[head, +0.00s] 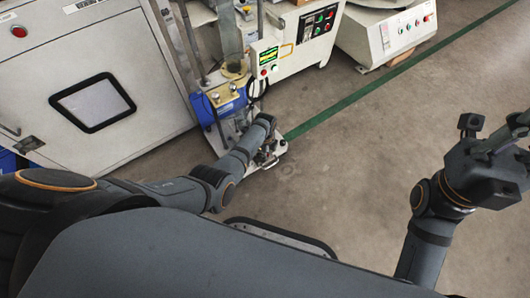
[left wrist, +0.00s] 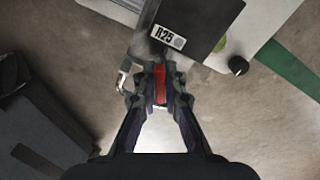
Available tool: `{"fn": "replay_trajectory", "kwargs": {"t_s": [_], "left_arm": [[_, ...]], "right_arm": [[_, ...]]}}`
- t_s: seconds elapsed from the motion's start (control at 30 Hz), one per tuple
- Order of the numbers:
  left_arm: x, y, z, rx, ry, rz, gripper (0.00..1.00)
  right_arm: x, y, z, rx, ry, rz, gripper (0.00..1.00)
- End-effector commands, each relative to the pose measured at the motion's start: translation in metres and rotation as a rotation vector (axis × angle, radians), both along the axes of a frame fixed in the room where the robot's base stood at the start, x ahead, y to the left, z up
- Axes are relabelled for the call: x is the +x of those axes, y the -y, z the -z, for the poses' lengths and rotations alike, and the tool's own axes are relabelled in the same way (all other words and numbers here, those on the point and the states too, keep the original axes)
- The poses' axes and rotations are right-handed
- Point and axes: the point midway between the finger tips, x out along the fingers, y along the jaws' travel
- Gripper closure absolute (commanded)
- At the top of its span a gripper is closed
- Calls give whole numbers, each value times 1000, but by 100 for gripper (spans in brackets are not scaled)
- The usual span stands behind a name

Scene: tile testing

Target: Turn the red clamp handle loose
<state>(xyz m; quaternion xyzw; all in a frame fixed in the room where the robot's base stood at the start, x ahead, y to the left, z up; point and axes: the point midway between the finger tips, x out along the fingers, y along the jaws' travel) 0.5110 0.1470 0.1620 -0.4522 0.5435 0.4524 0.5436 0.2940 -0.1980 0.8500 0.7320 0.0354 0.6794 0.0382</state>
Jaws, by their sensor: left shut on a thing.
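The red clamp handle (left wrist: 160,84) shows in the left wrist view as a red strip between the fingertips of my left gripper (left wrist: 160,98). The gripper is shut on it, and the fingers hide its sides. In the head view my left gripper (head: 264,146) is low at the blue-and-white test machine (head: 231,104), and the handle cannot be made out there. My right gripper (head: 500,145) is raised at the right edge, far from the machine, with its fingers spread apart.
A dark block with an R25 label (left wrist: 168,37) sits just beyond the handle. A large white cabinet (head: 65,140) stands at the left. White control units (head: 290,50) stand behind. The floor (head: 370,150) at centre and right is clear, crossed by a green line (head: 350,103).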

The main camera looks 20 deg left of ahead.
Motion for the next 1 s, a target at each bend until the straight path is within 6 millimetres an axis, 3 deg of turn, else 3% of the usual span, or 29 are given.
{"fn": "replay_trajectory", "kwargs": {"t_s": [0.33, 0.63, 1.0], "left_arm": [[0, 0, 0, 0, -1, -59, 100], [-1, 0, -1, 0, -2, -508, 100], [-1, 0, 0, 0, -2, -610, 100]], "right_arm": [[0, 0, -2, 0, 0, 0, 85], [0, 0, -12, 0, 0, 0, 85], [0, 0, -13, 0, 0, 0, 85]]}}
